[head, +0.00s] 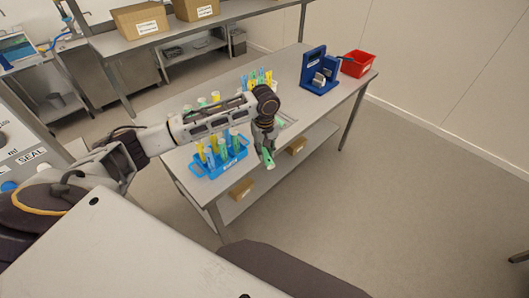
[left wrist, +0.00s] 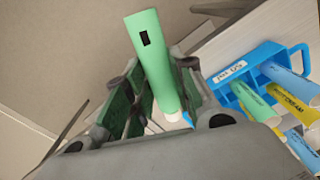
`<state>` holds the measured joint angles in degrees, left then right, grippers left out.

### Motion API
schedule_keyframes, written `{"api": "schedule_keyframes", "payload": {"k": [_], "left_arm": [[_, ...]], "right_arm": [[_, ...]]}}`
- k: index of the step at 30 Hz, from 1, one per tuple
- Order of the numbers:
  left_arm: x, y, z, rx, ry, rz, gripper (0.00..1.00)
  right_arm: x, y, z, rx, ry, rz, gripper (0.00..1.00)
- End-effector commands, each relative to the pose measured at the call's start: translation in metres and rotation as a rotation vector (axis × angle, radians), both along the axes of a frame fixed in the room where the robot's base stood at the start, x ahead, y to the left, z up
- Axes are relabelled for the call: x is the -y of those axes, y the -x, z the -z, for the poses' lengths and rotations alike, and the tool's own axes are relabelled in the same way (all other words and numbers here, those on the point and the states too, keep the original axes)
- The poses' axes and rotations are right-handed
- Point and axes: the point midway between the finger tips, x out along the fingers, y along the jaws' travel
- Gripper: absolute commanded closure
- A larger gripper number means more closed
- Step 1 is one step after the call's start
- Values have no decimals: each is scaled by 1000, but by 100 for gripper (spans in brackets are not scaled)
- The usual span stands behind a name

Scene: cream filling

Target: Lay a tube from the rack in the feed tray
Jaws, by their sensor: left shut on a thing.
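My left gripper (head: 265,147) is shut on a green tube (head: 268,160). It holds the tube tilted near the front edge of the table, to the right of the blue rack. In the left wrist view the green tube (left wrist: 153,58) sits between the fingers (left wrist: 150,100). The blue rack (head: 222,168) stands on the table with several yellow, blue and green tubes in it. It also shows at the right of the left wrist view (left wrist: 262,62). A tray edge shows behind the left gripper, mostly hidden by it. My right gripper is not in view.
More tubes and colored items (head: 257,80) stand further back on the metal table (head: 290,62). A blue device (head: 318,72) and a red bin (head: 357,64) stand at the table's far right end.

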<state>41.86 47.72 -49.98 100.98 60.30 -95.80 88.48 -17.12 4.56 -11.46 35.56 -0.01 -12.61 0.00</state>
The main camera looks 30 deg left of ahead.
Motion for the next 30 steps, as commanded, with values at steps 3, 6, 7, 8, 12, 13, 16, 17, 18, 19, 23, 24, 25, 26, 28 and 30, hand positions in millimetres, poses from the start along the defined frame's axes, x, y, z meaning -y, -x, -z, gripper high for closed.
{"api": "schedule_keyframes", "payload": {"k": [3, 6, 7, 8, 12, 13, 16, 17, 18, 19, 23, 24, 25, 26, 28, 30], "left_arm": [[-2, -5, 0, 1, 0, 81, 84], [-3, -10, 1, 3, -1, 165, 84], [-3, -12, 1, 3, -1, 192, 84], [-4, -13, 1, 3, 0, 218, 84], [-5, -19, 5, 2, -1, 336, 84], [-5, -20, 6, 2, -1, 362, 84], [-5, -23, 12, 2, 0, 446, 84], [-5, -24, 13, 2, 0, 471, 84], [-5, -25, 17, 2, -1, 505, 84], [-5, -26, 19, 2, -2, 530, 84], [-2, -25, 35, -1, -1, 637, 84], [0, -24, 42, -3, 0, 671, 84], [1, -22, 49, -4, 1, 696, 84], [3, -20, 56, -5, 1, 719, 84], [6, -15, 71, -7, 0, 762, 84], [9, -8, 86, -8, -1, 789, 84]], "right_arm": [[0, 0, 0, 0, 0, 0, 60], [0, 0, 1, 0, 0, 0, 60], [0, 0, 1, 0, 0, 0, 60], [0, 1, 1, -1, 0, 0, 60], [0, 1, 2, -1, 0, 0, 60], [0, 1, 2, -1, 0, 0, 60], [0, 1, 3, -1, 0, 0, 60], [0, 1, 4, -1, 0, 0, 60], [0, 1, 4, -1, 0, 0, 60], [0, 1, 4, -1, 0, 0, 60], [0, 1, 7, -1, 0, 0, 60], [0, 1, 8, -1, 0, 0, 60], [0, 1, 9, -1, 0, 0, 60], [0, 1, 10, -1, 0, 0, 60], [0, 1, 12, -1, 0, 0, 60], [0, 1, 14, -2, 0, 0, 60]]}}
